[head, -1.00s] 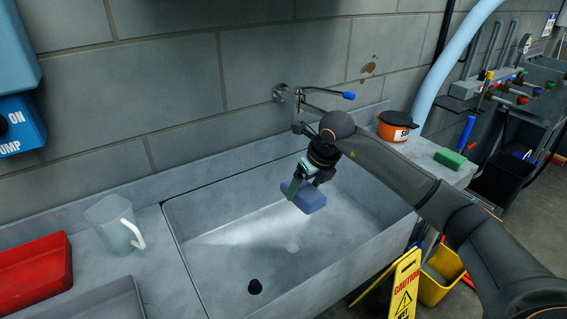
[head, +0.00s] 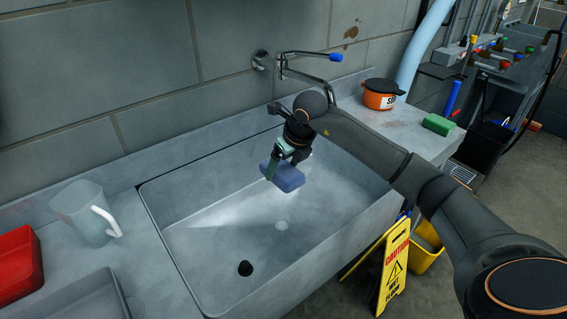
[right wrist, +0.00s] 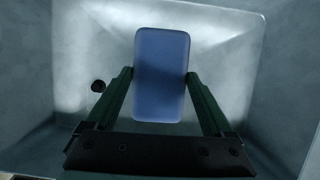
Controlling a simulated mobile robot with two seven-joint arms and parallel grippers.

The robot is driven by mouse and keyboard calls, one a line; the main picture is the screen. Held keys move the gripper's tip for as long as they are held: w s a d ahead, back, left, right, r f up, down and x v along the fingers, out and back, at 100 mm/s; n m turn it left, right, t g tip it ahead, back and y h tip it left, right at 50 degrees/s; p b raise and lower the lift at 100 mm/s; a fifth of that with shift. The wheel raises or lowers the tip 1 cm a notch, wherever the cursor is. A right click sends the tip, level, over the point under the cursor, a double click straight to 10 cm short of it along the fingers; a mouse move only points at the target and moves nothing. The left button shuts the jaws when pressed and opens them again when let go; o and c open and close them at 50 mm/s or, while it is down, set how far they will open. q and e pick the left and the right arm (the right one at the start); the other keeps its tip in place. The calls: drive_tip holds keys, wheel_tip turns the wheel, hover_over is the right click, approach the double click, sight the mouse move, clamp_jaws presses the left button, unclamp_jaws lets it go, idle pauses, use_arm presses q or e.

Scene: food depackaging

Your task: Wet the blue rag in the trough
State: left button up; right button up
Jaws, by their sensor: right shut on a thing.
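The blue rag (head: 287,177) is a folded, rounded block held by my right gripper (head: 278,165). In the right wrist view the rag (right wrist: 160,75) sits between the two green fingers of the gripper (right wrist: 160,85), which are shut on its sides. The rag hangs over the grey trough (head: 190,262), apart from its floor. The trough has a dark drain hole (head: 245,268) and a bright patch on its floor. The tap (head: 308,62) with a blue-tipped lever is on the wall behind my right gripper. No water stream can be made out. My left gripper is not in view.
A yellow caution sign (head: 394,265) stands on the floor in front.

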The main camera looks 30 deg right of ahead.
wheel_tip(320, 180, down, 5)
drive_tip(key=b, duration=0.3)
drive_tip(key=shift+r, duration=0.15)
wheel_tip(320, 180, down, 12)
drive_tip(key=b, duration=0.9)
drive_tip(key=shift+f, duration=0.65)
drive_tip(key=shift+f+b, duration=0.2)
drive_tip(key=shift+b, duration=0.15)
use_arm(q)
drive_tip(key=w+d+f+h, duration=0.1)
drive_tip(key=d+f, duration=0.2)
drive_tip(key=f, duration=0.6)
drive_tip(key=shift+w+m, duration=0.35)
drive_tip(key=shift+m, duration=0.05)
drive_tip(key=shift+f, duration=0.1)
use_arm(e)
drive_tip(key=shift+r, duration=0.1)
